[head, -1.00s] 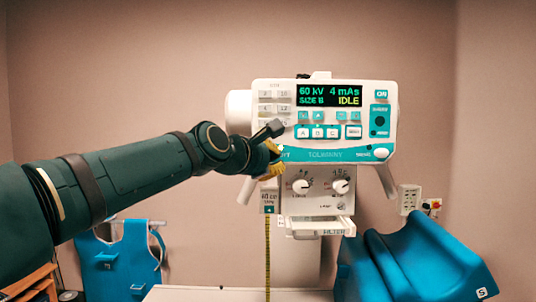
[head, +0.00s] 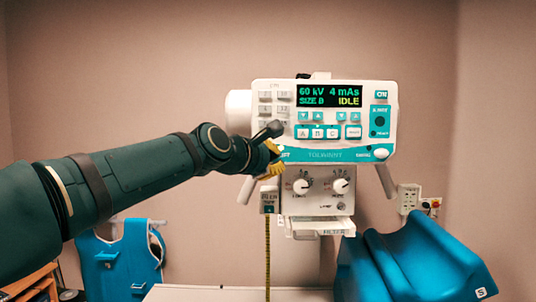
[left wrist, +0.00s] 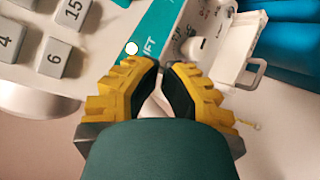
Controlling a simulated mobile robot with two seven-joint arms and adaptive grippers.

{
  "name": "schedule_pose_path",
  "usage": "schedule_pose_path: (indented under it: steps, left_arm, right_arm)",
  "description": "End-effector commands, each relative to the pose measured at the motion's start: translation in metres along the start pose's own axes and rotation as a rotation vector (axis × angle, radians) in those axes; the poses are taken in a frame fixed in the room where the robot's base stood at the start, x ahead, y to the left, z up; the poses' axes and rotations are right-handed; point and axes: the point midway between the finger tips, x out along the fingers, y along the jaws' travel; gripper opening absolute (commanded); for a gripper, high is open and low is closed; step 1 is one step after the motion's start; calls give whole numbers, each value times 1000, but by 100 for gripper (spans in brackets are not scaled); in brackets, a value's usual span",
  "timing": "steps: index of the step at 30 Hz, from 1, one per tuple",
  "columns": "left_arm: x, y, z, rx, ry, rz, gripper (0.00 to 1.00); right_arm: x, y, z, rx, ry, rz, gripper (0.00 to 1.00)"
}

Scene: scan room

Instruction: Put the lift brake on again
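The white tube head's control panel (head: 262,143) faces me, with a teal strip along its bottom marked with a partly covered label ending "IFT". In the left wrist view a small white round knob (left wrist: 132,48) sits at the left end of that teal strip (left wrist: 158,30), beside the lettering. My left gripper (head: 275,158) is in front of the panel's lower left corner and hides this knob in the head view. My right gripper is not in view.
Another white knob (head: 381,153) is at the strip's right end. The display (head: 329,96) reads IDLE. Below are a collimator box with two dials (head: 321,186) and a yellow tape (head: 267,250). A blue wedge cushion (head: 425,260) stands right; a blue apron (head: 118,262) hangs left.

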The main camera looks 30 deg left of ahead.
Motion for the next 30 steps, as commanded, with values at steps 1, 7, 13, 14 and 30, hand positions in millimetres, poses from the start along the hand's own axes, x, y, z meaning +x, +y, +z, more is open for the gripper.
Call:
schedule_pose_path:
  steps: [1,7,13,14,30]
  left_arm:
    - [0,0,0,0,0,0,0]
    - [2,1,-1,0,0,0,0]
    - [3,2,-2,-1,0,0,0]
    - [4,2,-2,-1,0,0,0]
    - [6,3,-4,-1,0,0,0]
  right_arm:
    - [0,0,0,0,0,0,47]
    - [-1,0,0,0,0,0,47]
    - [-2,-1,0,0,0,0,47]
    - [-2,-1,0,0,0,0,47]
    - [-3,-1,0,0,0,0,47]
